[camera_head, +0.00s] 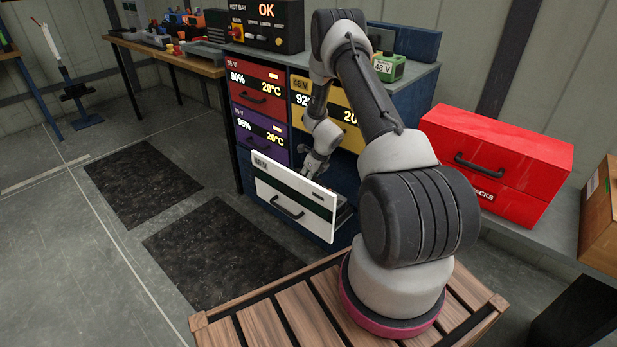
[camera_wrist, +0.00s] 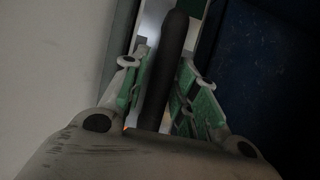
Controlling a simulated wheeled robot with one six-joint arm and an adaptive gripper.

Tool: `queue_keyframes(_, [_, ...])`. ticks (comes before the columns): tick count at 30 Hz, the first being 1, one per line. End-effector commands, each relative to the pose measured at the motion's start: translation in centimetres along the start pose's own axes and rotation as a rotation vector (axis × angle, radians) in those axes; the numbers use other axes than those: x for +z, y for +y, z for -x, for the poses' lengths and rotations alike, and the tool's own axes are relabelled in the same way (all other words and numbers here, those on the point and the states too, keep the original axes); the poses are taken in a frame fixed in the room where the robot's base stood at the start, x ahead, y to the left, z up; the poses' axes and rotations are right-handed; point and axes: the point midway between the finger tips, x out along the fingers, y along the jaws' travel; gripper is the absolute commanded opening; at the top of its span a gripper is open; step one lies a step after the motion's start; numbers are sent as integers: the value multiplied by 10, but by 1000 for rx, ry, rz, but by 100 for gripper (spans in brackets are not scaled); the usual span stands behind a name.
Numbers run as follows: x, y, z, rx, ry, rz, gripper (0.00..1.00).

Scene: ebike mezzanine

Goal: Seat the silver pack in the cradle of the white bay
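The white bay (camera_head: 290,208) is a drawer pulled out at the bottom of the blue cabinet, with a black handle and a "48 V" label. In the wrist view, the green-padded fingers of my gripper (camera_wrist: 166,92) stand either side of a dark bar (camera_wrist: 167,65). I cannot tell whether both pads touch it. Pale surfaces show beyond the bar, but I cannot identify the silver pack. The cradle is hidden behind the drawer front and my arm.
A red bay (camera_head: 257,88), purple bay (camera_head: 262,138) and yellow bay (camera_head: 330,112) are shut above. A green pack (camera_head: 389,67) sits on the cabinet top. A red case (camera_head: 500,160) stands right of the cabinet. Dark mats (camera_head: 205,250) lie on the open floor left.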

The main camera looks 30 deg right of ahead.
Motion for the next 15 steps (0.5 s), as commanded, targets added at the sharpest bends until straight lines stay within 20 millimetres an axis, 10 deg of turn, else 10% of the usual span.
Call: queue_keyframes(15, [2,-1,21,-1,-1,0,41])
